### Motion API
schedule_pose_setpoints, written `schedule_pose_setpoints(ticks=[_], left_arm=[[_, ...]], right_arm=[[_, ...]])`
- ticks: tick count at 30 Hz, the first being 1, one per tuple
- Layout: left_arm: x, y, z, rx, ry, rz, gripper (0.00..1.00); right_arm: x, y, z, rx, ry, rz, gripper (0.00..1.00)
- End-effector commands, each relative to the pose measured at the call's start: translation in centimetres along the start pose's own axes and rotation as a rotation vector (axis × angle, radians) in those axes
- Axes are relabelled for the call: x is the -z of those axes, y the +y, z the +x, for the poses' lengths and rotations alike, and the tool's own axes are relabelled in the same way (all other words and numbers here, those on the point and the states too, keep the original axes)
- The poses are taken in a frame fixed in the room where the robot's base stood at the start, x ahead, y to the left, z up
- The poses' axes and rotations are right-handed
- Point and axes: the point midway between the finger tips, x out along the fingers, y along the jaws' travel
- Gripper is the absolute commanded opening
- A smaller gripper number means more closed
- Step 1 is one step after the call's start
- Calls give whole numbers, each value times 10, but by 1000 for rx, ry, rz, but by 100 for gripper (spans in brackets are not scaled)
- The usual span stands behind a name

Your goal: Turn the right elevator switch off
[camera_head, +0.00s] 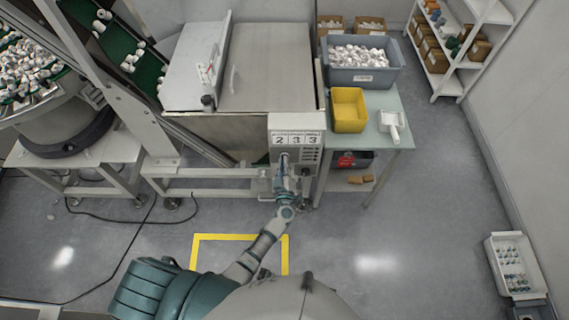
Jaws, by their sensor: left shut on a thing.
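A grey control box (297,125) with a counter reading 2 3 3 is mounted at the front right of the metal machine. My left arm comes up from the lower left. My left gripper (284,163) is at the front of the box, just below the counter and left of its slotted panel. It is shut on a small part there, which appears to be the switch. The fingers hide that part, so its position cannot be told. My right gripper is out of view.
A side table (388,150) right of the box holds a yellow bin (348,110), a grey bin (362,74) of white caps and a white scoop (391,124). A conveyor and a bowl of caps (33,68) stand left.

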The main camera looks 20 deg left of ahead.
Motion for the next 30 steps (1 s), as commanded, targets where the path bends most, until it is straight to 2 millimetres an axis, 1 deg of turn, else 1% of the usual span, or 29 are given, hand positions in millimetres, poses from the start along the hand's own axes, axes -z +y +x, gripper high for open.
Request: schedule_pose_setpoints(ticks=[3, 9, 15, 26, 27, 29, 30], left_arm=[[0, 1, 0, -2, -1, -67, 0], [0, 1, 0, -3, -2, -144, 0], [0, 1, 0, -3, -1, -175, 0], [0, 0, 0, -2, -1, -180, 0], [0, 0, 0, -2, -1, -180, 13], [0, 0, 0, -2, -1, -180, 28], [0, 0, 0, -2, -1, -180, 38]], right_arm=[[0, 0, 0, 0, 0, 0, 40], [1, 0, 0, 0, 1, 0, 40], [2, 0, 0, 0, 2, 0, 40], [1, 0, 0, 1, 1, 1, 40], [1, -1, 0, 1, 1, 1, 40], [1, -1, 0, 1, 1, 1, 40], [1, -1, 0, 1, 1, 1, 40]])
